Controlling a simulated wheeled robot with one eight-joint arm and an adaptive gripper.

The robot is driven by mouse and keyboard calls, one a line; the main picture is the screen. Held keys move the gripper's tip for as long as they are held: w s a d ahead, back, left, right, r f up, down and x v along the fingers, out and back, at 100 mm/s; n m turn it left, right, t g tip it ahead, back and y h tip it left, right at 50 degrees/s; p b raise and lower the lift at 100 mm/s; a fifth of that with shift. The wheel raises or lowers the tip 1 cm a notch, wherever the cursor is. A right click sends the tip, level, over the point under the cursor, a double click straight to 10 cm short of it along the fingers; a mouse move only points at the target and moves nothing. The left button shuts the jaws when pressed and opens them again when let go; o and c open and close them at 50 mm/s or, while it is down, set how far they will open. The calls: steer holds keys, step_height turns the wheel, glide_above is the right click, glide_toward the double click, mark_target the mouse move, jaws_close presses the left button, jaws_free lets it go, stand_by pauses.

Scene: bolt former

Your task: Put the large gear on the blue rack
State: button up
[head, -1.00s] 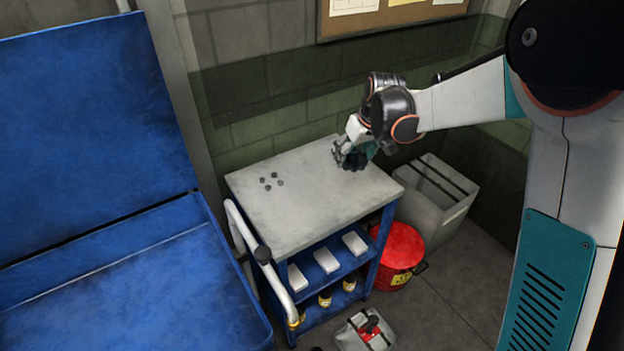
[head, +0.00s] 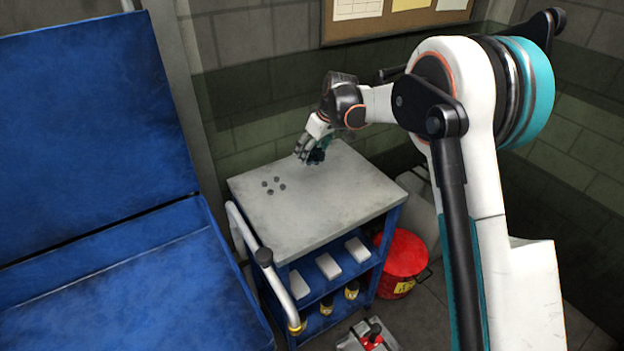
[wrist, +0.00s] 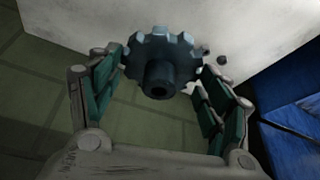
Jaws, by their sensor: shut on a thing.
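The large gear (wrist: 158,55) is dark blue-grey, with blunt teeth and a central hub with a bore. My gripper (wrist: 160,78) is shut on it, with a green-padded finger at each side of its rim. In the head view my gripper (head: 308,154) and the small, dark gear (head: 317,156) are over the far edge of the grey-topped cart; the exact height is unclear. A large blue structure (head: 95,110) stands at the left. The cart has a blue frame and blue lower shelves (head: 312,288). I cannot tell which is the blue rack.
Several small dark parts (head: 273,186) lie on the cart's grey top (head: 330,210). A white rail (head: 262,265) runs along the cart's left side. A red can (head: 402,262) stands at its right. A red-and-grey item (head: 370,337) is on the floor in front.

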mark_target(309, 181)
step_height(309, 181, down, 10)
steer(key=b, duration=0.2)
steer(key=shift+f+b, duration=0.15)
steer(key=shift+b, duration=0.25)
steer(key=o, duration=1.8)
steer(key=shift+f, duration=0.15)
steer(key=shift+o, duration=0.2)
